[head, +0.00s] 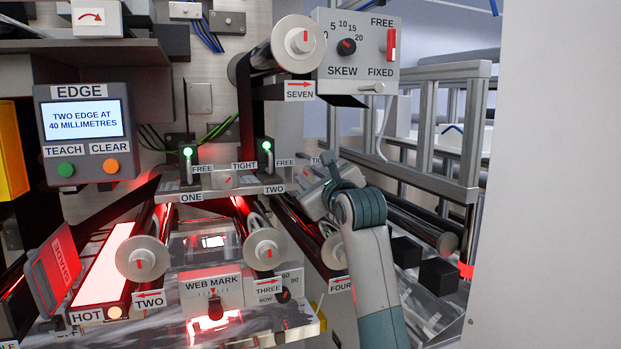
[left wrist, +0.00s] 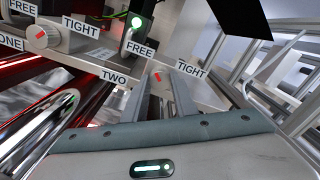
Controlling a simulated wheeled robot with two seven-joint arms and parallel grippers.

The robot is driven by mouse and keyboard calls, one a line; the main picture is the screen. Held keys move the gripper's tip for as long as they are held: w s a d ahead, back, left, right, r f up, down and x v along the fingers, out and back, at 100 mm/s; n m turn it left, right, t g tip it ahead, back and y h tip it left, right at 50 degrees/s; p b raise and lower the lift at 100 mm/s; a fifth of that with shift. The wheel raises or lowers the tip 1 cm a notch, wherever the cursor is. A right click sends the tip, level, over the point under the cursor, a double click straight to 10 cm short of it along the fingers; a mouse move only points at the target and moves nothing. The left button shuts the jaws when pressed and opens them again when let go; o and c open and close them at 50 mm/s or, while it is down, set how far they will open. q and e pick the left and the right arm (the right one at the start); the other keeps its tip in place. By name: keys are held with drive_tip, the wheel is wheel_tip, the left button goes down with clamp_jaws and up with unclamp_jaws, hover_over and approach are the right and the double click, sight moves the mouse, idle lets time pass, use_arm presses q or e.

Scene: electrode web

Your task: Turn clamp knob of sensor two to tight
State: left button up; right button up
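Sensor two's clamp knob (left wrist: 157,77), with a red mark, shows in the left wrist view at the fingertips, beside a TIGHT label (left wrist: 192,69). My left gripper (left wrist: 162,86) is at this knob with its fingers apart, one on each side. I cannot tell whether they touch it. In the head view my left gripper (head: 311,180) reaches in from the lower right and largely hides the knob. Sensor two (head: 266,158) shows a green light on the rail, above the TWO label (head: 274,189). My right gripper is not in view.
Sensor one (head: 188,165) and its knob (head: 225,180) are to the left on the same rail (head: 240,186). Rollers (head: 265,249) lie below, and roller SEVEN (head: 299,42) is above. An aluminium frame (head: 440,180) stands close on the right.

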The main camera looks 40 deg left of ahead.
use_arm(q)
drive_tip(key=shift+c, duration=0.8)
drive_tip(key=m+b, duration=0.2)
drive_tip(key=m, duration=0.2)
drive_tip(key=shift+f, duration=0.1)
drive_tip(key=m+b, duration=0.1)
drive_tip(key=m, duration=0.1)
drive_tip(key=shift+m+b, duration=0.3)
drive_tip(key=m, duration=0.2)
drive_tip(key=shift+m+b, duration=0.35)
drive_tip(key=shift+m, duration=0.05)
drive_tip(key=m, duration=0.3)
drive_tip(key=shift+m, duration=0.3)
drive_tip(key=m, duration=0.5)
